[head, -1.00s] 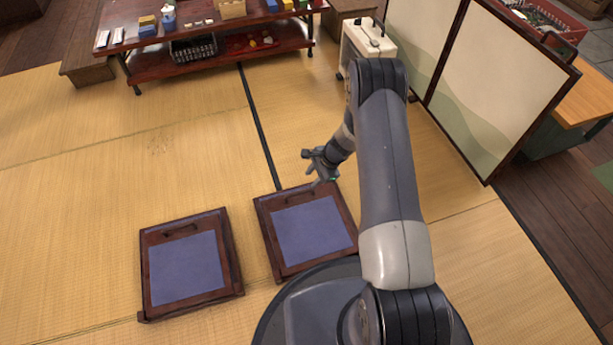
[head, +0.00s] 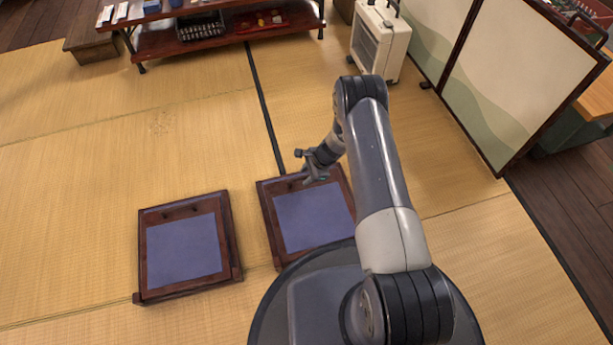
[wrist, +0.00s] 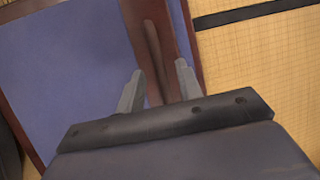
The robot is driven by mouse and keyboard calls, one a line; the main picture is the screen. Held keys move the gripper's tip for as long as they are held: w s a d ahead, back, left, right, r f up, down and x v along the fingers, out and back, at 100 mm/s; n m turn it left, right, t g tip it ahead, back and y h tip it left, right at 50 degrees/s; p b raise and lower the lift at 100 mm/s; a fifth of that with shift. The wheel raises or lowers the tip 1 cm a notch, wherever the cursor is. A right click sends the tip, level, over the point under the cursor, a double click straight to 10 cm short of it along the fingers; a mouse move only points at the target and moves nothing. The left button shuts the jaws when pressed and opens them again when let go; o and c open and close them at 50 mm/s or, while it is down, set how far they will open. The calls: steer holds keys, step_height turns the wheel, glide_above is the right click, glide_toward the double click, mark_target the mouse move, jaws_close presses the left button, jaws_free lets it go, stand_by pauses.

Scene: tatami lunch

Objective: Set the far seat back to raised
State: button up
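Two low floor seats with blue pads and dark wooden frames lie on the tatami, both with flat tops. The right seat (head: 315,218) is beside my base and the left seat (head: 183,250) lies apart from it. I cannot tell for sure which is the far one. My gripper (head: 307,168) is over the upper edge of the right seat. In the wrist view its two fingers (wrist: 158,80) are apart, one on each side of a dark bar-shaped handle (wrist: 153,42) on the wooden rail. Whether they touch it is unclear.
A low reddish table (head: 215,32) with a dark basket (head: 200,27) stands at the back. A white heater (head: 380,42) and a folding screen (head: 510,75) stand to the right. The tatami (head: 90,150) left of the seats is clear.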

steer(key=shift+c, duration=0.3)
jaws_close()
stand_by(0.4)
